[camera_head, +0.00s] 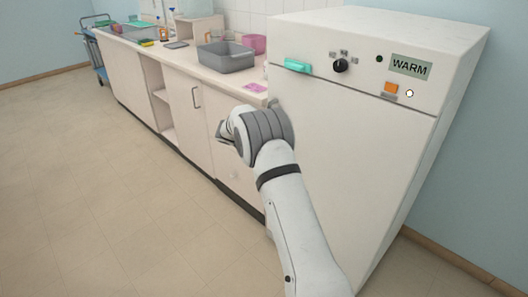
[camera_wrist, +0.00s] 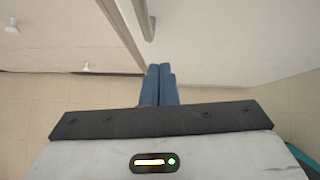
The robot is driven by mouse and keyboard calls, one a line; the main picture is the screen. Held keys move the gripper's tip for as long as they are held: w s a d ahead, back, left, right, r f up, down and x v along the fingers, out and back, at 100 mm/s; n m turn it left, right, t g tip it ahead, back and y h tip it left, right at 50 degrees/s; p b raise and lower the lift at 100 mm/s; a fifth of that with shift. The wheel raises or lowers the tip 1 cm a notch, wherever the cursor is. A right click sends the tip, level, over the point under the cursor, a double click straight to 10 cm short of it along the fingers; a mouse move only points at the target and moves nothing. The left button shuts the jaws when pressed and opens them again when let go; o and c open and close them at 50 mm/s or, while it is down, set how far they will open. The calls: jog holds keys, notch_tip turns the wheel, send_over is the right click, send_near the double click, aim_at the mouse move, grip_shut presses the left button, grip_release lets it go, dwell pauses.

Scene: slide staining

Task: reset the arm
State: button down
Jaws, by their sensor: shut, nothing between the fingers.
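My arm reaches up from the bottom of the head view, and its wrist hides part of the cabinet front and the warming cabinet's lower left edge. My gripper (camera_wrist: 160,68) shows in the wrist view as two blue fingers pressed together with nothing between them. In the head view only a small dark part of the gripper (camera_head: 225,131) shows beyond the wrist, in front of the counter's cabinets. I cannot tell its exact distance from them.
A large white cabinet (camera_head: 350,150) labelled WARM stands at the right. The counter (camera_head: 215,80) to its left carries a grey basin (camera_head: 226,58), a pink container (camera_head: 254,43) and a pink item (camera_head: 254,86). A blue cart (camera_head: 97,60) stands far left. The floor at left is clear.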

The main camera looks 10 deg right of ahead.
notch_tip(320, 180, up, 20)
jog(key=s+a+f+n+t+y+p, duration=0.1)
jog(key=s+a+n+t+y+p, duration=0.15)
jog(key=n+t, duration=0.65)
jog(key=s+a+r+n+g+y+p, duration=0.1)
jog(key=s+a+r+n+g+y, duration=0.3)
jog(key=s+r+n, duration=0.7)
jog(key=s+a+f+n+g+y+p, duration=0.2)
jog(key=s+n+g+y+p, duration=0.15)
jog(key=s+n, duration=1.25)
jog(key=s+d+f+n+g+h, duration=0.1)
jog(key=s+d+n, duration=0.1)
jog(key=s, duration=0.5)
jog(key=s+d+f+n+g+h, duration=0.1)
jog(key=s+d+f+n+g, duration=0.1)
jog(key=s+n, duration=0.2)
jog(key=s+d+f+n+g+h, duration=0.1)
jog(key=s+d+n, duration=0.2)
jog(key=s, duration=0.7)
jog(key=shift+f+n+p, duration=0.3)
jog(key=shift+f+n, duration=0.05)
jog(key=shift+n, duration=0.15)
jog(key=shift+g, duration=0.25)
